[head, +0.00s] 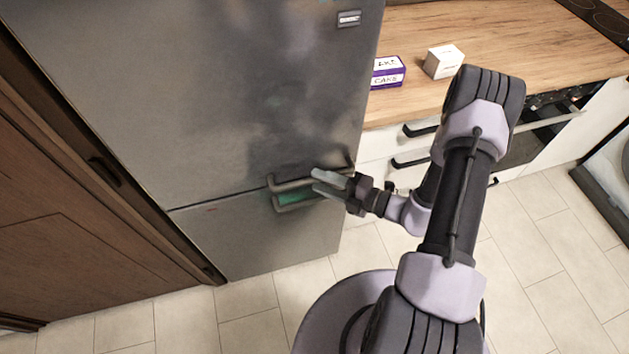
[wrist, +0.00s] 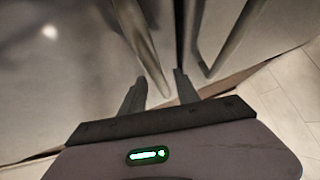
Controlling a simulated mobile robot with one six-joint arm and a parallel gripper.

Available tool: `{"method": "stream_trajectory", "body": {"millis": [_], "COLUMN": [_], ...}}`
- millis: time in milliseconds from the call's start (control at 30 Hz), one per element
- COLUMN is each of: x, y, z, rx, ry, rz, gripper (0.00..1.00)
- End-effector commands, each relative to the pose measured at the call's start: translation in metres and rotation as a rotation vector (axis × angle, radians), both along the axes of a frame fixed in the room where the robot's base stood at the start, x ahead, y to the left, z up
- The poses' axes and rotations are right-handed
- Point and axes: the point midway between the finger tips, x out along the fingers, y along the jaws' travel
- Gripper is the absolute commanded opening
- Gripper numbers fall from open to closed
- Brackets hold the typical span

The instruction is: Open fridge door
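The grey metal fridge (head: 225,95) stands at the left, with a tall upper door and a smaller lower door (head: 270,240). Both doors look shut. The upper door's bar handle (head: 285,184) sits just above the lower door's handle (head: 292,205). My gripper (head: 316,181) is at the handles, its two fingers apart. In the wrist view, my gripper (wrist: 160,74) has one handle bar (wrist: 140,45) reaching down between its fingertips. The other handle (wrist: 235,40) lies outside the right finger. I cannot tell whether a finger touches the bar.
A wooden cabinet (head: 75,230) stands close on the left. A worktop (head: 490,40) at the right holds a purple-and-white box (head: 387,73) and a white box (head: 443,62). Drawers with dark handles are below it. Tiled floor (head: 245,322) is clear in front of the fridge.

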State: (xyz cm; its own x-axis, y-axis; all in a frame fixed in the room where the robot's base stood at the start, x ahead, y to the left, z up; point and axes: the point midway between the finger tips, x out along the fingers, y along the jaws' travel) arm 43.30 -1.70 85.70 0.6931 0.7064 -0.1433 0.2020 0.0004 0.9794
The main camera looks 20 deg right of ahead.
Motion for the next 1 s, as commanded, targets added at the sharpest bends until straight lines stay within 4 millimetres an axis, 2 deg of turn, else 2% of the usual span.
{"method": "stream_trajectory", "body": {"millis": [200,467,667,700,1000], "x": [0.015,0.017,0.017,0.017,0.017], "y": [0.016,0.017,0.017,0.017,0.017], "z": [-0.003,-0.002,-0.003,-0.003,-0.003], "rx": [0.0,-0.001,0.0,0.0,0.0], "ry": [-0.001,-0.001,-0.001,-0.001,-0.001], "rz": [0.001,0.0,0.001,0.001,0.001], "gripper": [0.38,0.38,0.02,0.0,0.0]}}
